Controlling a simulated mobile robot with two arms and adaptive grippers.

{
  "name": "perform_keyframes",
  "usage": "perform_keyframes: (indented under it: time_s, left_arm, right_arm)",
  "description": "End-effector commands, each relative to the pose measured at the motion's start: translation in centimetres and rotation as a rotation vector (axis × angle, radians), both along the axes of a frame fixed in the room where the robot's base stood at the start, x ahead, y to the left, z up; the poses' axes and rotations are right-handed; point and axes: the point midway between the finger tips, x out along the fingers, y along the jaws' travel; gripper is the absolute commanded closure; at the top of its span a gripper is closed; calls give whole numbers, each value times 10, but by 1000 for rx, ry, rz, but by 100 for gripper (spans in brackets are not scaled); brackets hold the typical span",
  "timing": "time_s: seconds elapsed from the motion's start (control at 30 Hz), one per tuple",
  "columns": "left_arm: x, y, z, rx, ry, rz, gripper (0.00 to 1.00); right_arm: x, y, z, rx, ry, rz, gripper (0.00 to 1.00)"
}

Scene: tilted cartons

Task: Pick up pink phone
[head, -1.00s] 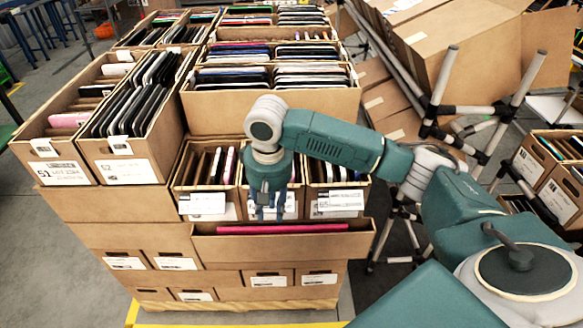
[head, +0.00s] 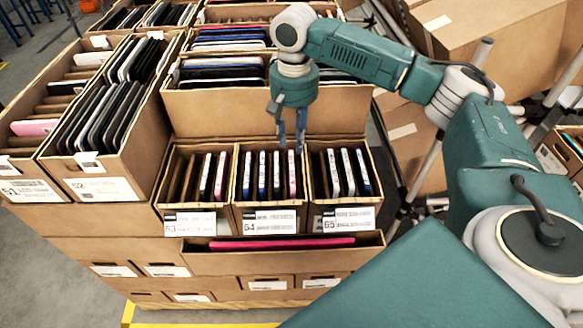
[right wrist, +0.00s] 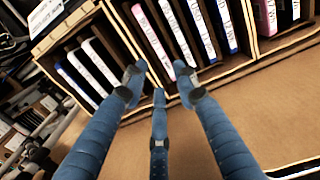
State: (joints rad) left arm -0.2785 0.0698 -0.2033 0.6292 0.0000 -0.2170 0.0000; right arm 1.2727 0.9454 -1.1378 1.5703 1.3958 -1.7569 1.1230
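A pink phone (head: 292,175) stands upright as the rightmost in the carton labelled 54, beside darker and white-edged phones. It also shows in the right wrist view (right wrist: 152,42), just beyond my fingertips. Another pink phone (head: 221,177) stands at the right end of carton 53; its pink edge shows in the right wrist view (right wrist: 266,18). My right gripper (head: 291,147) points down above the back of carton 54. In the right wrist view its three blue fingers (right wrist: 160,85) are spread, with nothing between them. My left gripper is not in view.
Carton 53 (head: 189,224) and carton 55 (head: 343,219) flank carton 54 (head: 270,222). A taller carton wall (head: 225,115) rises behind them. A pink item (head: 35,127) is in the left carton; a long pink-red one (head: 270,243) lies in the low front carton.

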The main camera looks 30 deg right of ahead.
Motion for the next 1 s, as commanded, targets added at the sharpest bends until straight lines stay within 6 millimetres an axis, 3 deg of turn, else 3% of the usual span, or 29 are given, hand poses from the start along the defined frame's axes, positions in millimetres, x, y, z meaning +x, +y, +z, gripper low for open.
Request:
perform_keyframes:
  time_s: [0.2, 0.33, 0.47, 0.73, 1.0]
  left_arm:
    - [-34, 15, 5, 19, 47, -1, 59]
    - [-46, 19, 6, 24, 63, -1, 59]
    - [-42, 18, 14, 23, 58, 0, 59]
    - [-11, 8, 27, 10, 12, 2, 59]
    - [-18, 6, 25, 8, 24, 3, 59]
  right_arm:
    - [-1, 0, -33, -1, 2, 1, 71]
    - [-1, 0, -42, -1, 2, 2, 71]
    - [-4, 1, -54, -1, 3, 2, 71]
    - [-6, 3, -91, -1, 1, 1, 71]
    - [-6, 3, -94, -1, -1, 2, 71]
